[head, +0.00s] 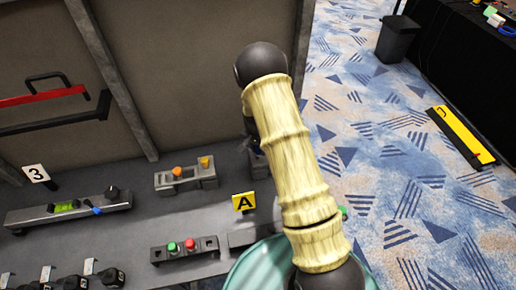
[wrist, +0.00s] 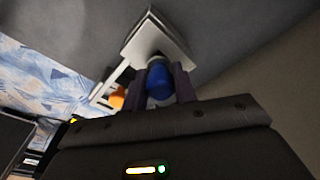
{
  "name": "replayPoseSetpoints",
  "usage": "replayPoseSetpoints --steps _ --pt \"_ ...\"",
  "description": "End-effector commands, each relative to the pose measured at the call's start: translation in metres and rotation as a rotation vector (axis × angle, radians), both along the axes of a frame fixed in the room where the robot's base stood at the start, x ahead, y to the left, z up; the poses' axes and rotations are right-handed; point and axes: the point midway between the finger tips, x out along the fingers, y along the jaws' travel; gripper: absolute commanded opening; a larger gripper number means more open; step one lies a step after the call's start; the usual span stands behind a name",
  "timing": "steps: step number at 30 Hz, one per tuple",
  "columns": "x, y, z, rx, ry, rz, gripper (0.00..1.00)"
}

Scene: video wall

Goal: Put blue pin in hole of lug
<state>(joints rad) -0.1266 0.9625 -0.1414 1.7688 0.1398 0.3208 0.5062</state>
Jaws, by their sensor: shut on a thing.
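My gripper (wrist: 172,88) shows in the wrist view, its two dark fingers shut on a rounded blue thing, which looks like the blue pin (wrist: 158,80). A pale grey block with a square-edged plate (wrist: 150,32), perhaps the lug, is just beyond the fingertips. The pin's far end lies close to or against this block; I cannot tell whether it is in a hole, and no hole is visible. In the head view my arm hides the gripper and the pin.
An orange knob (wrist: 117,97) is left of the fingers. In the head view, the grey bench holds a rail with an orange knob (head: 177,172), a yellow A sign (head: 243,202), a green-and-red button block (head: 185,248) and a bar with a green vial (head: 65,207). A panel wall stands behind.

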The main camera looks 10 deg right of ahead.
Motion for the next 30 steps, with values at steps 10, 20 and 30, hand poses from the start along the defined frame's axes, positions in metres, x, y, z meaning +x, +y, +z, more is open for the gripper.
replayPoseSetpoints --steps 10,20,30 --pt "0.000 0.000 -0.010 0.000 0.000 0.000 0.04" --pt "0.000 0.000 -0.014 -0.001 -0.001 0.000 0.04" --pt "0.000 0.000 -0.014 0.000 0.000 0.000 0.53"
